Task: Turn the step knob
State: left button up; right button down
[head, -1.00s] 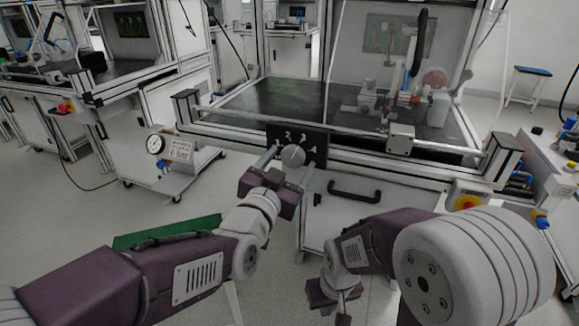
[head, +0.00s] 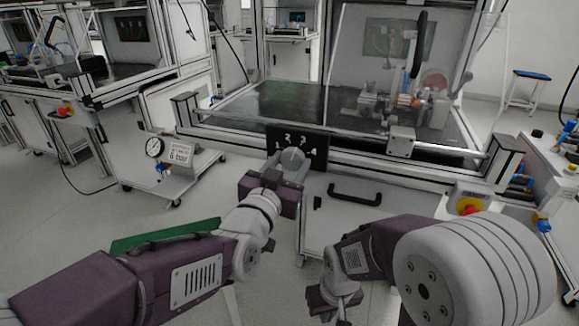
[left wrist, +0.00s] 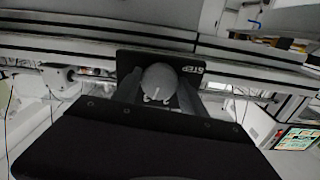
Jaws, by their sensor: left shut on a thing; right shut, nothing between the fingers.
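The step knob (head: 292,157) is a round grey knob on a black plate (head: 314,150) with white numbers, on the front of the test bench. My left gripper (head: 289,164) is shut on the knob, one finger on each side. In the left wrist view the knob (left wrist: 158,82) sits between the two fingers, with a small white mark on it and the word STEP on the plate beside it. The number the knob points to is hard to tell. My right gripper (head: 334,302) is shut and empty, low at the bottom of the head view, away from the bench.
A black drawer handle (head: 354,194) is on the bench front, right of and below the plate. A red and yellow stop button (head: 470,206) is at the right. A cart with a pressure gauge (head: 155,147) stands at the left. A metal rail runs above the plate.

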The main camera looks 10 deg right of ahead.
pick_arm(q)
jog(key=n+b, duration=0.1)
jog(key=n, duration=0.1)
jog(key=n+b, duration=0.1)
jog(key=n, duration=0.1)
jog(key=shift+f+n, duration=0.2)
jog(key=shift+n, duration=0.2)
jog(key=shift+r+n+b, duration=0.1)
jog(key=shift+n+b, duration=0.6)
jog(key=shift+n, duration=0.4)
jog(key=o, duration=1.4)
jog(key=shift+s+r, duration=0.1)
